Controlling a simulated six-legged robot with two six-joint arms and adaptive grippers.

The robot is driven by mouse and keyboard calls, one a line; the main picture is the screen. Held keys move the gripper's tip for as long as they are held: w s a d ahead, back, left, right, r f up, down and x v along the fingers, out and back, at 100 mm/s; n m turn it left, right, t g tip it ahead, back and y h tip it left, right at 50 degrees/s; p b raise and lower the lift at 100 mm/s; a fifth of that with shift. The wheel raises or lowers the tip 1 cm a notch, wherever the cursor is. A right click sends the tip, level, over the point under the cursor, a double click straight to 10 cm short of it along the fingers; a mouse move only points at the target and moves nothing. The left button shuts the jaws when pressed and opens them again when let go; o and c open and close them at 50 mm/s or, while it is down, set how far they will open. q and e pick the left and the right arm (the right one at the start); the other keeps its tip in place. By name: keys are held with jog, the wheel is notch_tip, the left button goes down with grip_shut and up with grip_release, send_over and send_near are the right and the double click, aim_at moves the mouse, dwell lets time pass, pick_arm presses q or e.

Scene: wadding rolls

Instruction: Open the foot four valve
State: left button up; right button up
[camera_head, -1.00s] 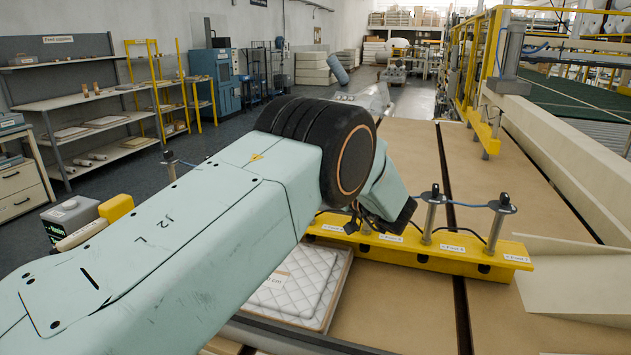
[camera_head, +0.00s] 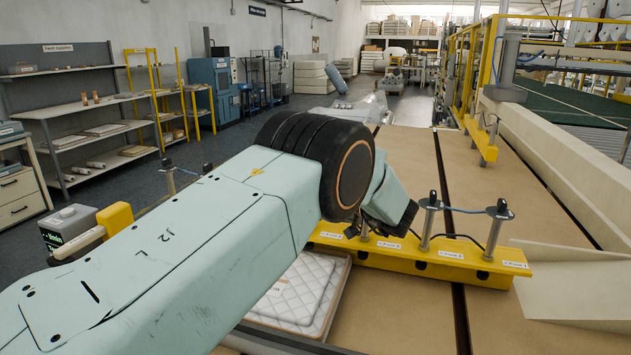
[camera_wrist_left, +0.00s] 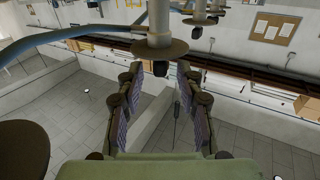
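In the head view, the yellow beam (camera_head: 470,266) carries several upright metal posts with black tops, blue hoses and small foot labels too small to read surely. Two posts (camera_head: 428,222) (camera_head: 494,232) stand clear on its right part. My large pale green left arm covers much of the view, and its wrist is over the beam's left part. In the left wrist view, my left gripper (camera_wrist_left: 161,72) is open, its two fingers apart. A post with a round flange (camera_wrist_left: 160,48) and a dark knob shows between the fingertips; contact is unclear. My right gripper is not in view.
A quilted white pad (camera_head: 305,290) lies under my arm. A grey-white canister (camera_head: 68,222) and a yellow one (camera_head: 115,218) stand at left, partly behind the arm. Shelves (camera_head: 80,110) line the left wall. Brown boards (camera_head: 410,160) lie beyond the beam.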

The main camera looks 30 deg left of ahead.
pick_arm(q)
jog(key=shift+f, duration=0.2)
jog(key=v, duration=1.2)
jog(key=shift+r, duration=0.15)
